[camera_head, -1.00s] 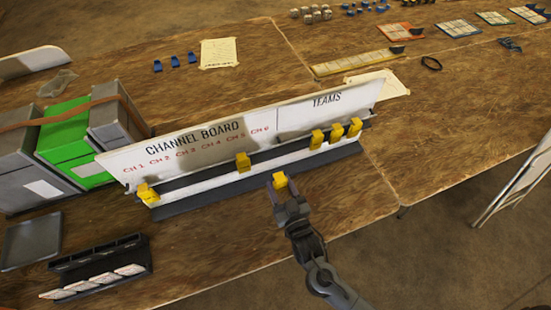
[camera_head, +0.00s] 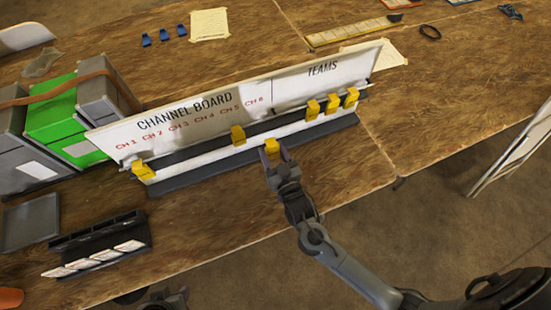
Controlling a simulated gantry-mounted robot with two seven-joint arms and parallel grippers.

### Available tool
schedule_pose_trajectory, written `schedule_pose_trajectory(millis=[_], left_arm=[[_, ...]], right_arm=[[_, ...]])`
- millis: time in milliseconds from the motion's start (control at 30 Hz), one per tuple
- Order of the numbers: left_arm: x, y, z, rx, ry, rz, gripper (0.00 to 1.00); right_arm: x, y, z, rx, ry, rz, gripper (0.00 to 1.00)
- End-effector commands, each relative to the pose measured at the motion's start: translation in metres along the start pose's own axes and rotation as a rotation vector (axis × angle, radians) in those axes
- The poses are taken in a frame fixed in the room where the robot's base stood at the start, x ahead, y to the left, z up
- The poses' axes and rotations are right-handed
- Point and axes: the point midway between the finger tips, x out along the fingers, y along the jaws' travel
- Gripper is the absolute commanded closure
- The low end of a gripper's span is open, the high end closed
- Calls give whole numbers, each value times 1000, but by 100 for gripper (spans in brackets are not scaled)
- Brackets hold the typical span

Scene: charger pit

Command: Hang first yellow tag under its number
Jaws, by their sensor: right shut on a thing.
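My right gripper (camera_head: 275,163) is shut on a yellow tag (camera_head: 272,149), held in front of the white board's (camera_head: 264,103) lower edge. I cannot tell whether this tag touches the board. Another yellow tag (camera_head: 144,171) hangs on the rail at the left end, near CH 1. A yellow tag (camera_head: 238,134) hangs around CH 4 or CH 5; which one is unclear. Three yellow tags (camera_head: 333,104) hang below TEAMS. A grey part at the bottom edge may be my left gripper (camera_head: 172,299); its jaws cannot be made out.
Grey and green boxes (camera_head: 62,118) stand at the board's left end. A grey tray (camera_head: 30,222) and a dark rack with white cards (camera_head: 98,245) lie at the front left. The wooden table (camera_head: 230,220) is clear in front of the board.

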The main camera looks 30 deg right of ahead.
Motion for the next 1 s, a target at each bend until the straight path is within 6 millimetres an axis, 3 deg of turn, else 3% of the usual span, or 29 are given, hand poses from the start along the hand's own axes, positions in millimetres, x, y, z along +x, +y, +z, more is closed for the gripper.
schedule_pose_trajectory(millis=[1000], left_arm=[[44, 2, 13, -3, 3, 2, 57]], right_arm=[[71, 0, 2, 1, 1, 0, 76]])
